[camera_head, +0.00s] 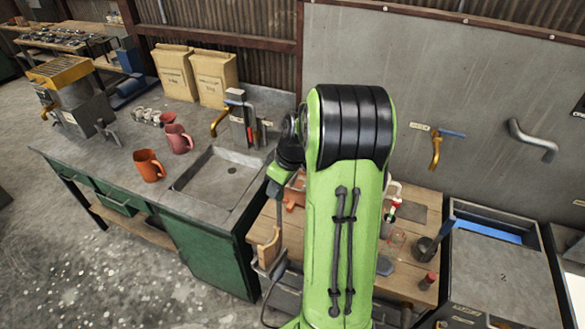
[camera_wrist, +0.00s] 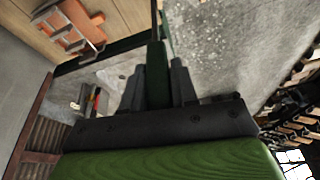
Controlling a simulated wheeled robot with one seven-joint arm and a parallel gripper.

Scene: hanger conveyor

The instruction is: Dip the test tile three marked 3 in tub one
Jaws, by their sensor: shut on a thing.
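My gripper (camera_wrist: 157,88) shows in the wrist view, its dark fingers closed on a thin, dark green, tile-like piece (camera_wrist: 157,66) seen edge-on. No number on it can be read. An orange rack (camera_wrist: 78,32) lies on the wooden bench, upper left in the wrist view; part of an orange thing also shows beside my arm in the head view. A tub with blue inside (camera_head: 452,222) stands at right, marked 2; I cannot identify tub one.
The grey counter (camera_head: 112,152) at left bears a sink (camera_head: 222,183), mugs (camera_head: 150,166) and two paper bags (camera_head: 213,78). The wooden bench (camera_head: 402,284) holds small jars and a dark cup (camera_head: 425,250). Taps stick out of the wall panel (camera_head: 480,75).

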